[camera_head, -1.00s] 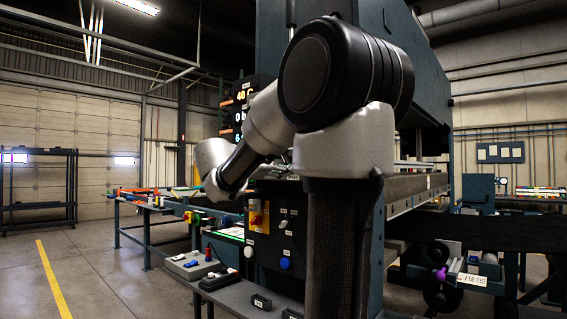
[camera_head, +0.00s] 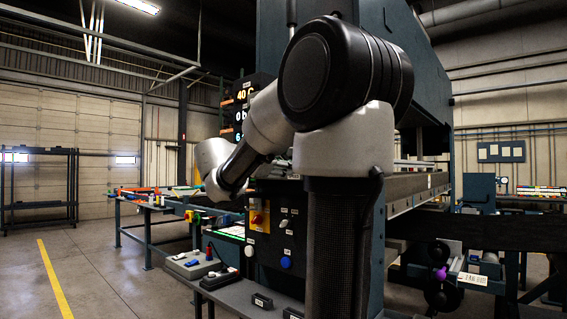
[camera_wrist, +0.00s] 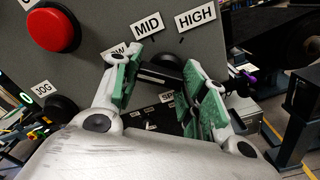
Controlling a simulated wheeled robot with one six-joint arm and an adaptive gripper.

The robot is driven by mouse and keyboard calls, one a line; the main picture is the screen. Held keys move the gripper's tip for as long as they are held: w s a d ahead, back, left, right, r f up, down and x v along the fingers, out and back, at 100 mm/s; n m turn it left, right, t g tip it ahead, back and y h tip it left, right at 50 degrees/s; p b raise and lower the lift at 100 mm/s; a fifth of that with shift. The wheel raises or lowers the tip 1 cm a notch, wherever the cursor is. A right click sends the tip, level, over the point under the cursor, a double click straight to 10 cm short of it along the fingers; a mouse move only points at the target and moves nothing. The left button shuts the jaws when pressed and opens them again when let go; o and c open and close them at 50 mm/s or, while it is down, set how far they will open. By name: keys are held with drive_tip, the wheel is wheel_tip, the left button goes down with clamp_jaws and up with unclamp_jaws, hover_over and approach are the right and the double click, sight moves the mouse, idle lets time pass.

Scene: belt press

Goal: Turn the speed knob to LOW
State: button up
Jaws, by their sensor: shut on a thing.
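In the wrist view, the black speed knob (camera_wrist: 168,67) sits on a grey panel below the labels MID (camera_wrist: 147,25) and HIGH (camera_wrist: 196,20). A third label ending in "OW" (camera_wrist: 115,48) is partly covered by my left finger. My gripper (camera_wrist: 162,77) has its green-padded fingers on both sides of the knob's black bar, shut on it. The finger pads hide parts of the knob, and I cannot tell which label it points to. In the head view my arm hides the gripper and this knob.
A red push button (camera_wrist: 52,29) and a black JOG button (camera_wrist: 60,108) are on the same panel, left of my fingers. In the head view a control panel with a yellow-backed switch (camera_head: 259,217) and a blue button (camera_head: 286,262) stands beside my arm. Open floor (camera_head: 95,265) lies at left.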

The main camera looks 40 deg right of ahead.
drive_tip(key=o, duration=1)
drive_tip(key=shift+o, duration=0.2)
drive_tip(key=a, duration=1.2)
drive_tip(key=shift+s, duration=0.45)
